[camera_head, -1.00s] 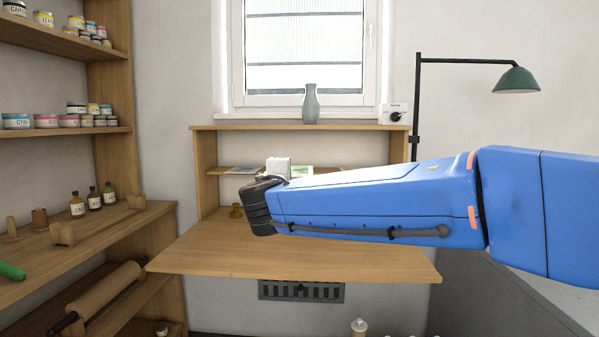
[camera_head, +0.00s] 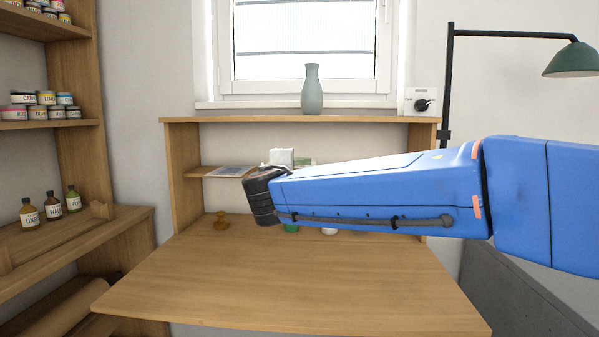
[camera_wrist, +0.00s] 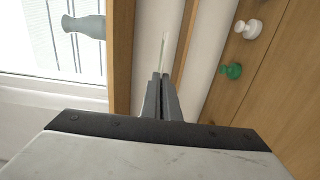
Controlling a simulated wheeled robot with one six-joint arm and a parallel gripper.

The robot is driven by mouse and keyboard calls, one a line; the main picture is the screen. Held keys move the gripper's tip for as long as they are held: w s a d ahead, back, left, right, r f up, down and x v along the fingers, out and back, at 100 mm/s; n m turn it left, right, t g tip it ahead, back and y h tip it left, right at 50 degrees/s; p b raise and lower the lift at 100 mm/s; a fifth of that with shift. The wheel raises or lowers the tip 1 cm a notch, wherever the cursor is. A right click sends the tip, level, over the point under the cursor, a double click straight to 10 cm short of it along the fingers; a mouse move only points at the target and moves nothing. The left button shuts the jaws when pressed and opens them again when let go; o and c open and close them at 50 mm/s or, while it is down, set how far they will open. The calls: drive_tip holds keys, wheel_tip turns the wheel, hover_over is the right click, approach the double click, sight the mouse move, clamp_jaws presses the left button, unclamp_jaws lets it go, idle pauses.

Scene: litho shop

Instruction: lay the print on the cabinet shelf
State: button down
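The wooden cabinet (camera_head: 183,178) stands below the window, with an inner shelf (camera_head: 196,171) between its sides. A flat bluish print (camera_head: 231,172) lies on the left part of that shelf. My gripper (camera_wrist: 163,92) points into the cabinet; in the head view my blue arm hides its fingers. In the wrist view the fingers are close together on a thin pale sheet seen edge-on, apparently the print (camera_wrist: 164,48). It sticks out ahead of the fingertips, before the pale cabinet back. A greenish sheet (camera_head: 305,162) shows just above my arm; whether it is held or on the shelf is unclear.
A grey vase (camera_head: 312,92) and a switch box (camera_head: 420,101) stand on the cabinet top. Knobbed items, brown (camera_head: 221,222), green (camera_wrist: 231,71) and white (camera_wrist: 248,28), stand on the leaf (camera_head: 250,290). The leaf's front is clear. A lamp (camera_head: 572,61) is at right.

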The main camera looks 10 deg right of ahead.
drive_tip(key=x, duration=2)
wheel_tip(320, 180, down, 7)
drive_tip(key=shift+w, duration=0.25)
drive_tip(key=shift+d+f, duration=0.1)
drive_tip(key=shift+f, duration=0.1)
drive_tip(key=c, duration=2)
unclamp_jaws()
drive_tip(key=shift+c, duration=0.2)
